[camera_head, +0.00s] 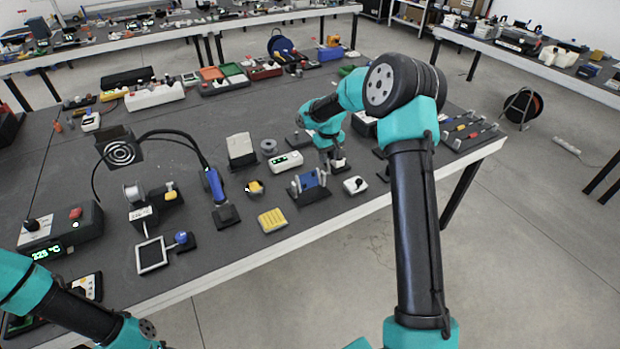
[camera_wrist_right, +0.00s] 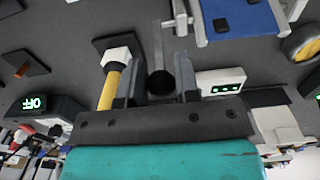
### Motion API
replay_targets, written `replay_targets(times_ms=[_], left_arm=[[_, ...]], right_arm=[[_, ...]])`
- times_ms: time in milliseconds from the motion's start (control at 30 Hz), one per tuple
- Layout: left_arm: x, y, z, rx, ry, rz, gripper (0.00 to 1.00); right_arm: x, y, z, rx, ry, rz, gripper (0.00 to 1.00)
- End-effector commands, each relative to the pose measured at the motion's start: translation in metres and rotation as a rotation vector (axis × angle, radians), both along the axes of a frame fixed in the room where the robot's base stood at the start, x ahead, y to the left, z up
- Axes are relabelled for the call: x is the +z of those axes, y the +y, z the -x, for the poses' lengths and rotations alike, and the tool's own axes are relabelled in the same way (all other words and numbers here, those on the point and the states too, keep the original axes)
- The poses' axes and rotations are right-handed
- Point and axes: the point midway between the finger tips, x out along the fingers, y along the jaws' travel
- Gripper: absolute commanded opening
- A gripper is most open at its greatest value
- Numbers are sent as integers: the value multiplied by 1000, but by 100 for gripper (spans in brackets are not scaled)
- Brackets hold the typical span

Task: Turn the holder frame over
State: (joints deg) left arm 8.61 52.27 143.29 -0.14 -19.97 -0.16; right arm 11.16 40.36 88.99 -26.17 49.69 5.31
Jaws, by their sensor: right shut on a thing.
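The holder frame (camera_head: 308,187) stands near the front edge of the bench and carries a blue board. In the right wrist view its blue board (camera_wrist_right: 243,22) and metal frame show at the top. A thin grey crank arm (camera_wrist_right: 157,38) beside the frame runs to a dark round knob (camera_wrist_right: 160,84). My right gripper (camera_head: 326,165) is at the right side of the holder frame. In the wrist view its fingers (camera_wrist_right: 157,86) are shut on the knob. My left arm crosses the lower left corner, and its gripper is out of view.
A yellow block (camera_head: 272,220) lies front left, and a box with a green display (camera_head: 286,162) stands behind. A white block with a yellow handle (camera_wrist_right: 113,70) is close beside my right fingers.

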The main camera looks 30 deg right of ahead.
Motion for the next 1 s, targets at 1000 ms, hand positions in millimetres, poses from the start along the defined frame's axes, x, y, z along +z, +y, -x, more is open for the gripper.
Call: replay_targets(times_ms=[1000], left_arm=[[0, 0, 0, 0, 0, 0, 43]], right_arm=[[1, 0, 18, 0, 3, 0, 24]])
